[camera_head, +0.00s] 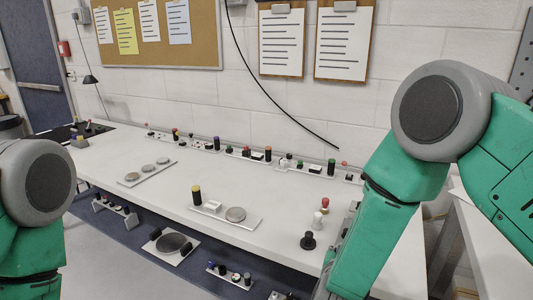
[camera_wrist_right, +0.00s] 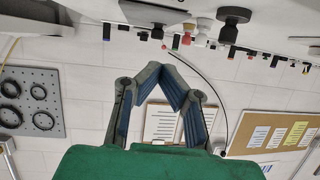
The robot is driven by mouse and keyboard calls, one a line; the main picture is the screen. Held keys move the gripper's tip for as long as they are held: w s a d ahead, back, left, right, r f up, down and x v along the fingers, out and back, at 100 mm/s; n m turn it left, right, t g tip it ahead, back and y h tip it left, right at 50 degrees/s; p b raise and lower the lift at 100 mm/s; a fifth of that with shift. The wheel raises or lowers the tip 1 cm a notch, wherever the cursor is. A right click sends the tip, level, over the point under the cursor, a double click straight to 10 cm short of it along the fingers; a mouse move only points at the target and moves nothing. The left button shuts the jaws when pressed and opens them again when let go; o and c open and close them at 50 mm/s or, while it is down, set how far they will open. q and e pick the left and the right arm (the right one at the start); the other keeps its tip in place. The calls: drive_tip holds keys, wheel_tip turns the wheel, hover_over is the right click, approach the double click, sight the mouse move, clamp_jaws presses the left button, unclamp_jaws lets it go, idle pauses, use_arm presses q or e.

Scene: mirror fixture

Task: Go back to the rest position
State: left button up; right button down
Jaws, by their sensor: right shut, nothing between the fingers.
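My right gripper (camera_wrist_right: 165,76) shows in the right wrist view. Its fingers meet at the tips, with nothing held between them. The picture there is upside down, with the table at the top and the wall behind the fingers. The gripper appears clear of the table items. In the head view my green right arm comes in from the right and runs down past the bottom edge, so its gripper is out of that picture. My left arm shows only in part at the left edge; its gripper is not in view.
A long white table (camera_head: 120,205) runs along the wall. A lower shelf holds more plates (camera_head: 171,245).

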drive_tip(key=s+f+n+g+y, duration=0.3)
drive_tip(key=s+f, duration=0.5)
drive_tip(key=f, duration=0.2)
use_arm(q)
drive_tip(key=shift+a+f+b, duration=0.2)
drive_tip(key=shift+f+b, duration=0.2)
drive_tip(key=shift+f, duration=0.1)
drive_tip(key=shift+a+f+b, duration=0.15)
drive_tip(key=shift+f+b, duration=0.2)
drive_tip(key=shift+f, duration=0.1)
use_arm(e)
drive_tip(key=s+d+f+n+g+y, duration=0.1)
drive_tip(key=s+f+g, duration=0.1)
drive_tip(key=s, duration=0.7)
drive_tip(key=s+d+f+n+g+y, duration=0.1)
drive_tip(key=s+d+f+g, duration=0.1)
drive_tip(key=s, duration=0.7)
drive_tip(key=s+d+f+n+g, duration=0.1)
drive_tip(key=s+f+g, duration=0.3)
drive_tip(key=s, duration=0.5)
drive_tip(key=shift+s+d+f+g+y, duration=0.25)
drive_tip(key=shift+g+y, duration=0.15)
drive_tip(key=shift+g, duration=0.1)
use_arm(q)
drive_tip(key=shift+d, duration=0.1)
use_arm(e)
drive_tip(key=shift+d, duration=0.1)
